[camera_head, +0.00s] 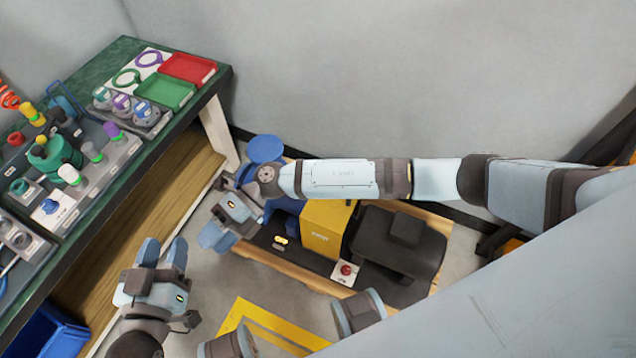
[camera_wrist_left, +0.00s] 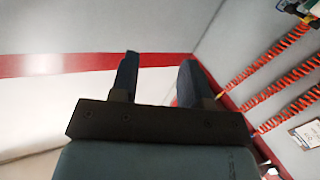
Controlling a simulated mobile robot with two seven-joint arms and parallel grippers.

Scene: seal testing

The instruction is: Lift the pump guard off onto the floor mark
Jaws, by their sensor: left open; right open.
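The pump guard (camera_head: 322,232) looks to be the yellow box on the pump skid, between blue pump parts (camera_head: 265,150) on the left and a black motor (camera_head: 400,245) on the right. My right arm crosses over it and hides its top edge. The floor mark (camera_head: 238,313) is a yellow outline on the grey floor in front of the skid, partly hidden by my own parts. My right gripper (camera_head: 229,226) is open and empty, left of the guard and apart from it. My left gripper (camera_head: 164,254) is open near the bench; its empty fingers show in the left wrist view (camera_wrist_left: 160,78).
A green-topped bench (camera_head: 196,112) with trays, rings and fittings stands at the left. A blue bin (camera_head: 50,330) sits under it. A red button box (camera_head: 346,272) is at the skid's front. Red coiled hoses (camera_wrist_left: 285,92) hang at right in the left wrist view.

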